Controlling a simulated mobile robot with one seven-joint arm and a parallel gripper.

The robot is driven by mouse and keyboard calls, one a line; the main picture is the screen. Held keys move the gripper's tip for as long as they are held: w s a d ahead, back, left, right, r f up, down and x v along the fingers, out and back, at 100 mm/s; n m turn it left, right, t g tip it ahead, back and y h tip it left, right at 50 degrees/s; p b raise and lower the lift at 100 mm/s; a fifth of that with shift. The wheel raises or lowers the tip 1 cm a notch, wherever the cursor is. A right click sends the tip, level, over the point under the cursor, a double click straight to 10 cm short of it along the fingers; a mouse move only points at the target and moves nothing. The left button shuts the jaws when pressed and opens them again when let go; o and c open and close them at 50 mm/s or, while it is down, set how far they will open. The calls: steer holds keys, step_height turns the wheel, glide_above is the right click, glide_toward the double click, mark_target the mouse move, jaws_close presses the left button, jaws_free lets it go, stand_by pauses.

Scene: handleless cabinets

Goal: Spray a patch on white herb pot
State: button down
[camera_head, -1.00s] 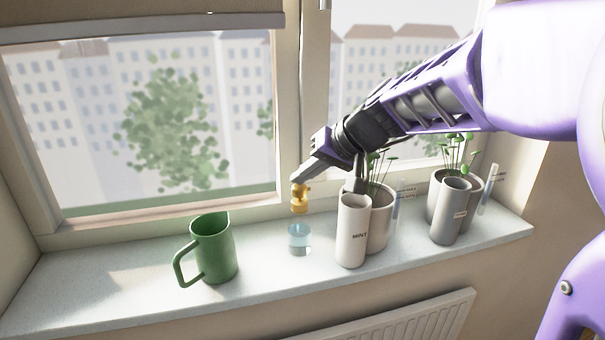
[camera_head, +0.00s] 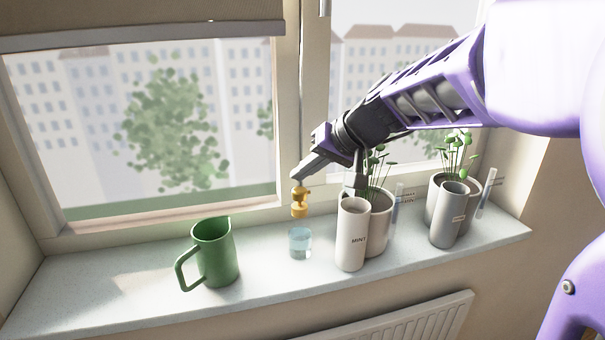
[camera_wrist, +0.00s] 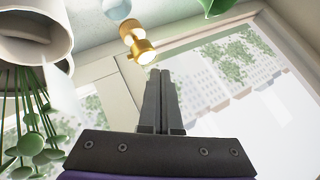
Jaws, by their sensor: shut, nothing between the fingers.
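A spray bottle with a brass top (camera_head: 300,202) and a clear body with bluish liquid (camera_head: 300,242) stands upright on the windowsill. A white cylinder marked MINT (camera_head: 351,240) stands to its right, in front of a whitish pot (camera_head: 380,225) with a leafy herb. My gripper (camera_head: 297,176) is shut and empty, its fingertips just above the brass top. The wrist view shows the closed fingers (camera_wrist: 160,75) pointing at the brass top (camera_wrist: 138,42); whether they touch it I cannot tell. The white pottery (camera_wrist: 25,45) and herb leaves show at the left there.
A green jug (camera_head: 214,253) stands left of the bottle, its handle facing left. A grey cylinder (camera_head: 448,218) and a potted plant (camera_head: 458,152) stand at the right. The window is close behind. The sill (camera_head: 110,290) is clear at the far left and along the front.

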mark_target(303, 192)
step_height(303, 192, up, 6)
steer(key=p, duration=0.3)
steer(key=shift+p, duration=0.3)
stand_by(0.7)
